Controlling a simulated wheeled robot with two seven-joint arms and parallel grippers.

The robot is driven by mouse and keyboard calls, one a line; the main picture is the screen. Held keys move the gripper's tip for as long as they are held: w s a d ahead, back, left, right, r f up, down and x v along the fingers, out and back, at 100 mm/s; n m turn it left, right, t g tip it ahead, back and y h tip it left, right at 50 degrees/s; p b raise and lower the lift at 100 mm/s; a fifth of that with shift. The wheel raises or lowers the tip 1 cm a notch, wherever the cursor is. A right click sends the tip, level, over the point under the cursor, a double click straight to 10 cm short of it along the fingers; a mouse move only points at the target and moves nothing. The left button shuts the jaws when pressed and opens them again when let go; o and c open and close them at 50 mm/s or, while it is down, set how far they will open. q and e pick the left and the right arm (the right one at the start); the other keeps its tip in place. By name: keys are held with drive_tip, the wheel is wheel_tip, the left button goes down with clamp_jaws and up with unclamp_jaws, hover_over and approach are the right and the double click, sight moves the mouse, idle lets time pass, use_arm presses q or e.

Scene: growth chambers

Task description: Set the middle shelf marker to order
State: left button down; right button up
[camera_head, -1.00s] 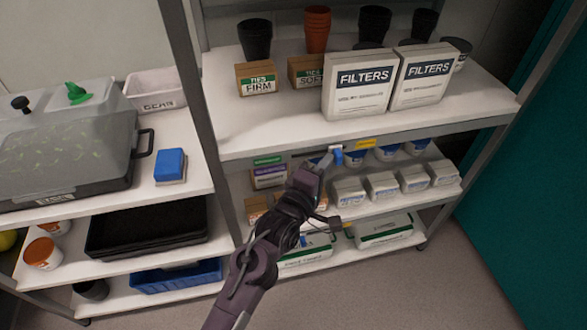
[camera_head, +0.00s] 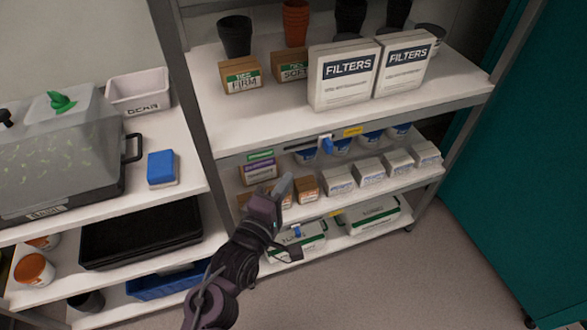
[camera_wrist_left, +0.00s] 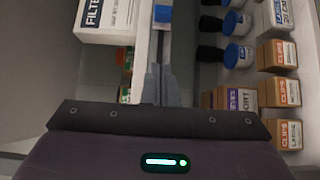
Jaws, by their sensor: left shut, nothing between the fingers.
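A blue marker tab (camera_head: 327,146) sits on the front edge of the shelf that holds the filter boxes, left of a yellow label (camera_head: 352,132). A dark slot runs left from the tab. Another blue tab (camera_head: 297,231) shows on the edge of the shelf below. I cannot read the words beside either tab. My left gripper (camera_head: 285,186) is shut and empty, below and left of the upper tab and apart from it, in front of the small boxes. In the left wrist view, the fingers (camera_wrist_left: 161,88) point along the shelf edge, with blue tab parts (camera_wrist_left: 163,13) beyond. My right gripper is out of view.
Two filter boxes (camera_head: 343,75) stand near the upper shelf's front edge. Small cartons (camera_head: 306,189) and white boxes (camera_head: 370,168) fill the shelf below. A rack post (camera_head: 183,80) stands left of my gripper. Open floor (camera_head: 430,270) lies at right.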

use_arm(q)
drive_tip(key=s+a+f+m+g+y+p, duration=0.1)
drive_tip(key=s+a+f+m+g+y, duration=0.2)
drive_tip(key=f, duration=0.8)
drive_tip(key=s+a+f+m+g+p, duration=0.25)
drive_tip(key=s+f, duration=0.25)
drive_tip(key=f, duration=0.7)
drive_tip(key=s+a+f+m+g+y+p, duration=0.1)
drive_tip(key=s+a+f+m+g+y, duration=0.2)
drive_tip(key=f, duration=0.8)
drive_tip(key=s+a+f+m+g, duration=0.2)
drive_tip(key=s+a+f, duration=0.2)
drive_tip(key=s, duration=0.5)
drive_tip(key=s+a+f+m+g+y+p, duration=0.1)
drive_tip(key=s+a+f+m+g, duration=0.1)
drive_tip(key=s+a+f, duration=0.3)
drive_tip(key=s+a+f+m+g+y+p, duration=0.1)
drive_tip(key=s+a+f, duration=0.4)
drive_tip(key=s, duration=0.7)
drive_tip(key=shift+s+f+m+g, duration=0.3)
drive_tip(key=shift+f+m+g, duration=0.05)
drive_tip(key=shift+m+g, duration=0.4)
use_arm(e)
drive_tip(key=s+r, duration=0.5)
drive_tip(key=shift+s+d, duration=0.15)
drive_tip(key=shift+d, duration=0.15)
